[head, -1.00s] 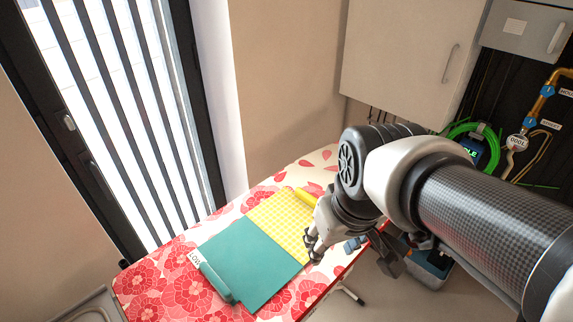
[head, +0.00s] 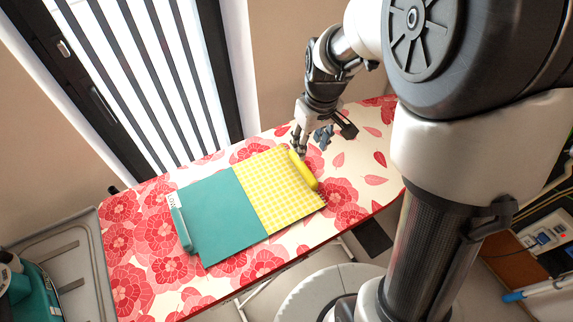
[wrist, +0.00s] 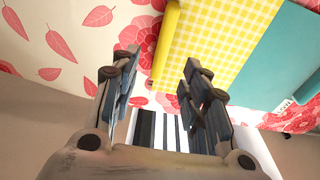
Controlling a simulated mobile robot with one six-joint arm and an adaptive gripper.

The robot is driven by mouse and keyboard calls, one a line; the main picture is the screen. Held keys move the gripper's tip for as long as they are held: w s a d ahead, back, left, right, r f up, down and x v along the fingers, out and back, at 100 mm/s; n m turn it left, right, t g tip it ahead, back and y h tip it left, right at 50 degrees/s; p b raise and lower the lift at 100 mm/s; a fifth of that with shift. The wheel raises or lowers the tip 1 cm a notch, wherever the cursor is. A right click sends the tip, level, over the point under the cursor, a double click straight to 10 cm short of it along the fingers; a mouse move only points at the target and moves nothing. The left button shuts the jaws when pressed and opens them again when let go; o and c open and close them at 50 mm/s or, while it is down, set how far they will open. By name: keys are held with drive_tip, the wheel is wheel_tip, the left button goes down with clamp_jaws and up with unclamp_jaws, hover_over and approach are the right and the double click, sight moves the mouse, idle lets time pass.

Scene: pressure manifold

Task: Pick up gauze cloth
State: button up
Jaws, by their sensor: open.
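A yellow-and-white checked cloth (head: 278,192) lies flat on the table, with a solid yellow rolled edge (head: 303,170) along its right side. A plain teal cloth (head: 218,215) adjoins it on the left, with a teal rolled edge (head: 181,229) bearing a white label. I cannot tell from looks which one is the gauze cloth. My gripper (head: 301,148) is open, near the far end of the yellow roll. In the wrist view, my gripper's fingers (wrist: 155,78) are spread and empty, with the yellow roll (wrist: 166,42) beyond them. Contact cannot be told.
The table (head: 355,150) has a red flower-patterned top, clear to the right of the cloths. A slatted window door (head: 150,75) stands behind it. A grey tray or sink (head: 75,250) is at the left. A round white stool top (head: 315,290) shows below the front edge.

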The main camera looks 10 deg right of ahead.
sight(303, 165)
drive_tip(key=f, duration=0.2)
drive_tip(key=f+b, duration=0.1)
drive_tip(key=f, duration=0.3)
drive_tip(key=shift+w+a+f+b, duration=0.1)
drive_tip(key=shift+w+b, duration=0.25)
drive_tip(key=f+b, duration=0.1)
drive_tip(key=f, duration=0.2)
drive_tip(key=a+f+b, duration=0.1)
drive_tip(key=f, duration=0.1)
drive_tip(key=shift+w+f+b, duration=0.1)
drive_tip(key=shift+w+b, duration=0.1)
drive_tip(key=shift+b, duration=0.1)
drive_tip(key=shift+d, duration=0.1)
drive_tip(key=shift+c, duration=0.4)
clamp_jaws()
